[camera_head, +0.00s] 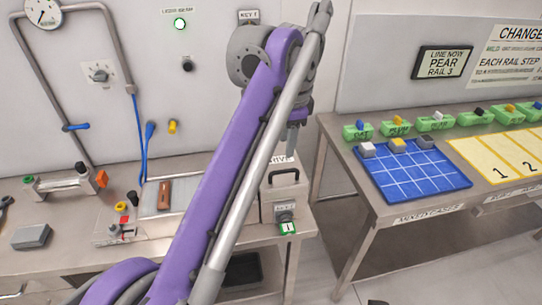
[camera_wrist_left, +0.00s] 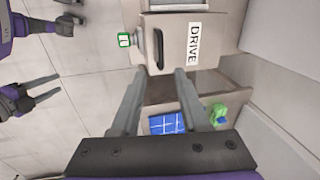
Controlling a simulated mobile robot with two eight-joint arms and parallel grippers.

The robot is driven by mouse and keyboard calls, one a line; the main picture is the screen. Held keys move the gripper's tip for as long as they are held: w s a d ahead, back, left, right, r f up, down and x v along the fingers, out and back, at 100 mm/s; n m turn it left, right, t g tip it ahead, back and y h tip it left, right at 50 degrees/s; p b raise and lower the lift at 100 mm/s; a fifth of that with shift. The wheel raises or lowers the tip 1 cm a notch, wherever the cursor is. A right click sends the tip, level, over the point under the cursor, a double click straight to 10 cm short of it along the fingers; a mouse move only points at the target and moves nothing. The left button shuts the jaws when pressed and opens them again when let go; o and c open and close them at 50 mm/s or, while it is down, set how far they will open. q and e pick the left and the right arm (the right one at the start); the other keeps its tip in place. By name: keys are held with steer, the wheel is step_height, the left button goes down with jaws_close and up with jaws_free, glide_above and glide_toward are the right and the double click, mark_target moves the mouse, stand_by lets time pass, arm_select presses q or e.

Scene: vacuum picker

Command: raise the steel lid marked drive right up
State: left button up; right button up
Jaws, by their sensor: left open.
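The steel lid (camera_head: 290,196) has a dark arched handle (camera_head: 283,174) and looks shut on its box, right of my left arm in the head view. In the left wrist view the lid (camera_wrist_left: 215,32) carries the DRIVE label, with its dark handle (camera_wrist_left: 158,48) beside the word. My left gripper (camera_head: 293,148) hangs above the lid, open and empty. In the wrist view its two fingers (camera_wrist_left: 157,72) point toward the handle, apart from it. My right gripper (camera_wrist_left: 59,83) shows at the left of the wrist view, its fingers apart and empty.
A workbench (camera_head: 60,265) with fixtures lies left, partly hidden by my arm. A second table to the right holds a blue gridded mat (camera_head: 420,190) and green bins (camera_head: 395,128). Floor shows between the tables.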

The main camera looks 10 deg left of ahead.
mark_target(286, 172)
arm_select(q)
steer(key=shift+m, duration=0.3)
steer(key=f, duration=0.3)
steer(key=w+f+b, duration=0.1)
steer(key=f, duration=0.2)
steer(key=w+f+b, duration=0.1)
steer(key=f, duration=0.2)
steer(key=shift+w+f, duration=0.15)
steer(key=shift+f, duration=0.4)
jaws_close()
stand_by(0.7)
